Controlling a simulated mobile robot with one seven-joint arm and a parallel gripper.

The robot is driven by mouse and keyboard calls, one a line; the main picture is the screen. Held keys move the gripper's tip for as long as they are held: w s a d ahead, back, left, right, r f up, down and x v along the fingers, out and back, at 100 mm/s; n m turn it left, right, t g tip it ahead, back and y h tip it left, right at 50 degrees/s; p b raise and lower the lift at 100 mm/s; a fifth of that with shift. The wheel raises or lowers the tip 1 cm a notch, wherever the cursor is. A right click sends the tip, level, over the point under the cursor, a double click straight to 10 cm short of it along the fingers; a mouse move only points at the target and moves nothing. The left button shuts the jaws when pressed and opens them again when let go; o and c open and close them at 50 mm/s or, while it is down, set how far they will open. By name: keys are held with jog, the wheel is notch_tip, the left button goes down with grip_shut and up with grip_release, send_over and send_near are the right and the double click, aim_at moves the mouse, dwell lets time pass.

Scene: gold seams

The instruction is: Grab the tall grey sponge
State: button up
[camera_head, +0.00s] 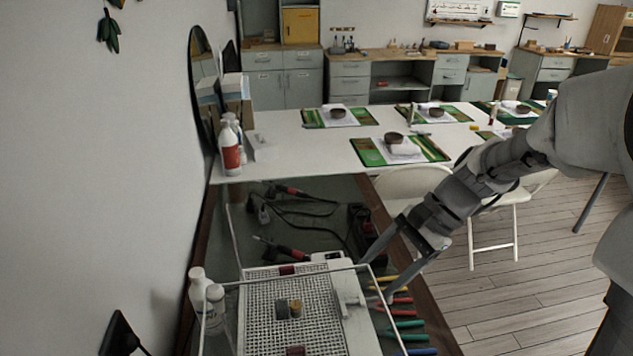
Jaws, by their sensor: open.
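I cannot tell whether the two touch. My gripper (377,281) is open and empty, with its two fingers spread and pointing down to the left. It is to the right of the grey block and apart from it, near the bench's right edge.
A thin white wire frame (290,276) surrounds the board. A white clamp-like tool (348,297) lies between the block and my gripper. Coloured-handled tools (405,325) line the right edge. White bottles (214,308) stand at left, with black cables (300,215) behind.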

jog(key=w+f+m+y+b, duration=0.1)
jog(key=f, duration=0.1)
jog(key=w+a+f+m+y+b, duration=0.1)
jog(key=w+f+m+y, duration=0.1)
jog(key=f, duration=0.1)
jog(key=w+a+f+m+g+y+b, duration=0.1)
jog(key=w+f+y+b, duration=0.1)
jog(key=f, duration=0.1)
jog(key=shift+w+f+m+y, duration=0.2)
jog(key=shift+m+y, duration=0.2)
jog(key=shift+y, duration=0.1)
jog(key=shift+a+f, duration=0.1)
jog(key=shift+a, duration=0.1)
jog(key=b+x, duration=0.2)
jog(key=x, duration=0.9)
jog(key=shift+s+a+b, duration=0.15)
jog(key=shift+a+b, duration=0.1)
jog(key=shift+b, duration=0.1)
jog(key=shift+a+r+b+x, duration=0.1)
jog(key=shift+r+b+x, duration=0.1)
jog(key=shift+x, duration=0.7)
jog(key=shift+a+r+b+x, duration=0.15)
jog(key=shift+b+x, duration=0.1)
jog(key=shift+x, duration=0.65)
jog(key=shift+d+r+b+x, duration=0.1)
jog(key=shift+r+b+x, duration=0.1)
jog(key=shift+x, duration=0.75)
grip_shut()
